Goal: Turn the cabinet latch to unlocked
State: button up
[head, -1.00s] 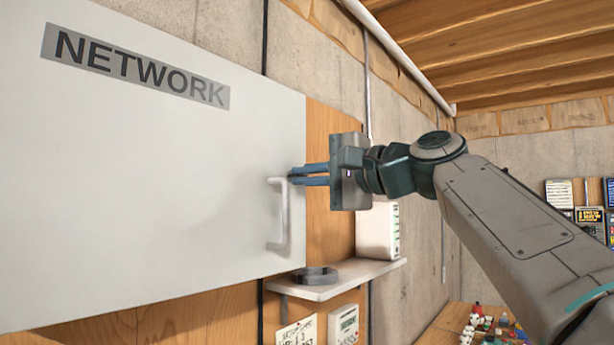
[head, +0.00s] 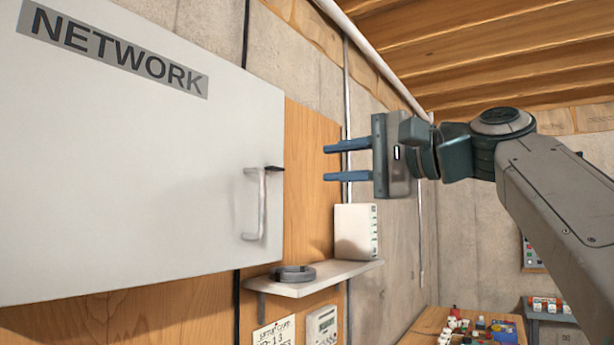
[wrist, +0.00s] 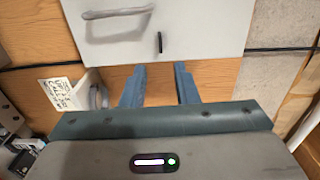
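The grey cabinet door (head: 150,190), labelled NETWORK, is closed and fills the left of the head view. Its latch (head: 274,168) is a small black lever near the door's right edge, by the top of the pale handle (head: 255,205). The lever lies level, across the upright handle. In the wrist view the latch (wrist: 159,43) points toward my gripper, with the handle (wrist: 115,22) at its left. My gripper (head: 325,161) is open and empty, to the right of the latch and apart from it. Its two blue fingers (wrist: 160,68) show spread below the latch.
A shelf (head: 315,282) below the door's right side holds a dark coil (head: 293,273) and a white box (head: 356,231). A note (head: 274,335) and a small meter (head: 322,325) hang below. A cluttered table (head: 425,338) stands low right. The space around my gripper is free.

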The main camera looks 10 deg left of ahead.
jog(key=v, duration=0.3)
jog(key=shift+s+d, duration=0.1)
jog(key=shift+d, duration=0.15)
jog(key=w+d+f+h, duration=0.1)
jog(key=d+f+h, duration=0.15)
jog(key=f, duration=0.65)
jog(key=w+d+f+m+h, duration=0.1)
jog(key=f+h, duration=0.2)
jog(key=f, duration=0.6)
jog(key=w+d+f+h, duration=0.1)
jog(key=d+f+h, duration=0.15)
jog(key=f, duration=0.65)
jog(key=s+d+f+n+g+h, duration=0.1)
jog(key=s+f, duration=0.4)
jog(key=f, duration=0.5)
jog(key=s+d+f+n+g+h, duration=0.1)
jog(key=s+d+f+h, duration=0.3)
jog(key=f, duration=0.6)
jog(key=s+d+f+n+g+h, duration=0.1)
jog(key=s+d+f+n+h, duration=0.2)
jog(key=s+d+f, duration=0.2)
jog(key=s+f, duration=0.3)
jog(key=f, duration=0.3)
jog(key=shift+d+n+g+h, duration=0.3)
jog(key=shift+d+g, duration=0.05)
jog(key=shift+g, duration=0.05)
